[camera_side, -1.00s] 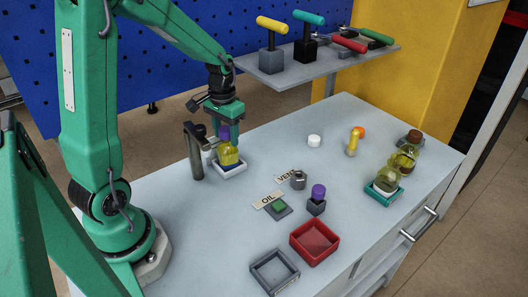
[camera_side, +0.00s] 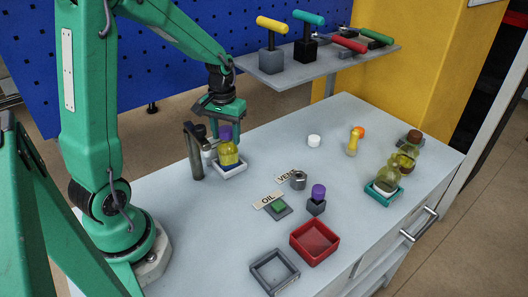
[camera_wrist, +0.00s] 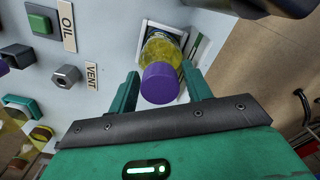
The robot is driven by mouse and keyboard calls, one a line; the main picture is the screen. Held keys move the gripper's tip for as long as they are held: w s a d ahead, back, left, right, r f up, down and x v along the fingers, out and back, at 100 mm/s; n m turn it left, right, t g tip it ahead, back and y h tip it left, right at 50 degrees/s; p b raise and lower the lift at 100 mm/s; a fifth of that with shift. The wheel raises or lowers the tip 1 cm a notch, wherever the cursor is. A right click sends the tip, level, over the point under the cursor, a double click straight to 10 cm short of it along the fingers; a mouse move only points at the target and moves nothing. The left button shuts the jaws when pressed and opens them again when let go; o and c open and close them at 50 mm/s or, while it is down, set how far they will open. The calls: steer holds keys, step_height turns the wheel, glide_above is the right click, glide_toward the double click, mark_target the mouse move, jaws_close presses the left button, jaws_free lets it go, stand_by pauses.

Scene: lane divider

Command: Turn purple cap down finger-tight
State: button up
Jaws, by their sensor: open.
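The purple cap (camera_side: 225,132) sits on top of a bottle of yellow liquid (camera_side: 228,153). The bottle stands upright in a white square holder (camera_side: 230,169) on the bench. My gripper (camera_side: 224,119) is open just above and around the cap. In the wrist view the cap (camera_wrist: 160,83) lies between the two green fingers (camera_wrist: 159,90), with gaps at its sides. The bottle (camera_wrist: 161,50) shows beyond it. I cannot tell how far the cap is screwed on.
A dark post (camera_side: 194,152) with a side arm stands close left of the bottle. Another purple cap (camera_side: 319,191) sits on a grey block.

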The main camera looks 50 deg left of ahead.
steer(key=c, duration=0.6)
steer(key=shift+m, duration=0.3)
steer(key=shift+m, duration=0.9)
steer(key=shift+m, duration=0.5)
steer(key=shift+m, duration=0.9)
